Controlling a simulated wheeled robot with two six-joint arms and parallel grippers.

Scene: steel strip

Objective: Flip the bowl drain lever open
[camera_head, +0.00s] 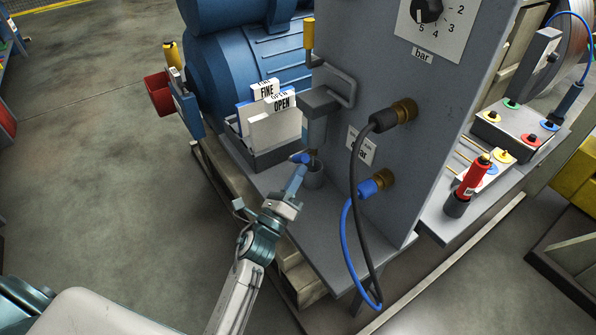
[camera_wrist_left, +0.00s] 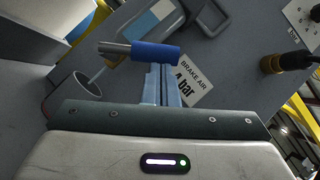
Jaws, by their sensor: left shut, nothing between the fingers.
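The drain lever has a blue sleeve (camera_head: 299,158) and, in the wrist view, shows as a blue grip (camera_wrist_left: 155,52) on a short steel shaft (camera_wrist_left: 115,48) lying roughly crosswise. It sits below a grey fitting (camera_head: 317,115) on the grey panel, above a small grey cup (camera_head: 314,178). The cup also shows in the wrist view (camera_wrist_left: 88,85). My left gripper (camera_head: 301,168) is shut and empty, its fingertips (camera_wrist_left: 160,67) right at the blue grip. I cannot tell whether they touch it. My right gripper is not in view.
A blue hose (camera_head: 347,225) and a black hose (camera_head: 355,170) hang from brass fittings right of the lever. A bin of labelled cards (camera_head: 275,130) stands to its left. A "BRAKE AIR" label (camera_wrist_left: 190,78) is on the panel behind. Floor at left is clear.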

